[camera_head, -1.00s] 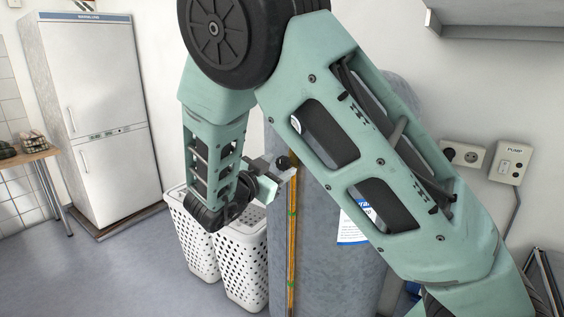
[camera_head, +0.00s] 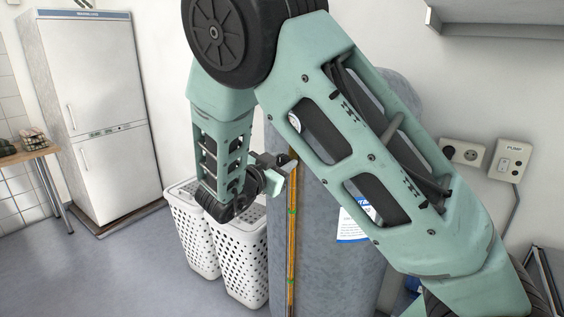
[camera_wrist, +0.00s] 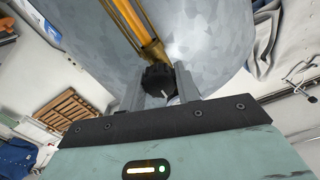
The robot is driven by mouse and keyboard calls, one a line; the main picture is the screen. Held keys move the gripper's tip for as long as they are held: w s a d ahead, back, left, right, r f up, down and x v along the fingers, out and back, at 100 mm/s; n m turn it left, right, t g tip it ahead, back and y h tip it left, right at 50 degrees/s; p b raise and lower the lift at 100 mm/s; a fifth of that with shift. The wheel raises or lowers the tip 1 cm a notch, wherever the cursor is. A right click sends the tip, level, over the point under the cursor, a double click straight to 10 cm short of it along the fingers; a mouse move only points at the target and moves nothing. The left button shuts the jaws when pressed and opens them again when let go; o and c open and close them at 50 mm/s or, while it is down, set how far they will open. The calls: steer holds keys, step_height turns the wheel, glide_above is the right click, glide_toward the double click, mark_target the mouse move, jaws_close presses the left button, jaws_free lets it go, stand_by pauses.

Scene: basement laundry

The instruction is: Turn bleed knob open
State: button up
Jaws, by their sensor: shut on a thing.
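The black bleed knob (camera_wrist: 158,80) shows in the wrist view at the end of a brass-coloured sight tube (camera_wrist: 130,22) on the grey tank (camera_wrist: 200,30). A pale pointer line is on the knob. My gripper (camera_wrist: 160,90) has its two grey fingers on either side of the knob and is shut on it. In the head view, my gripper (camera_head: 285,168) is at the upper end of the tube (camera_head: 291,235), against the left front of the tank (camera_head: 330,260). The knob is mostly hidden there by the gripper.
Two white laundry baskets (camera_head: 240,262) stand left of the tank, close below my wrist. A white fridge (camera_head: 100,110) stands at the back left. A pump switch box (camera_head: 510,160) and a socket (camera_head: 464,153) are on the right wall. Floor at the left is clear.

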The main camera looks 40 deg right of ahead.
steer(key=shift+r, duration=0.1)
steer(key=n+p, duration=0.2)
steer(key=p, duration=0.1)
steer(key=shift+r, duration=0.15)
steer(key=n+p, duration=0.3)
steer(key=p, duration=0.1)
steer(key=n+p, duration=0.7)
steer(key=shift+n, duration=0.4)
steer(key=n+p, duration=0.3)
steer(key=n, duration=0.1)
steer(key=shift+w, duration=0.1)
steer(key=shift+f+n+p, duration=0.15)
steer(key=shift+n+p, duration=0.4)
steer(key=shift+n, duration=0.6)
steer(key=shift+f+n+p, duration=0.15)
steer(key=shift+n+p, duration=0.4)
steer(key=shift+n, duration=0.6)
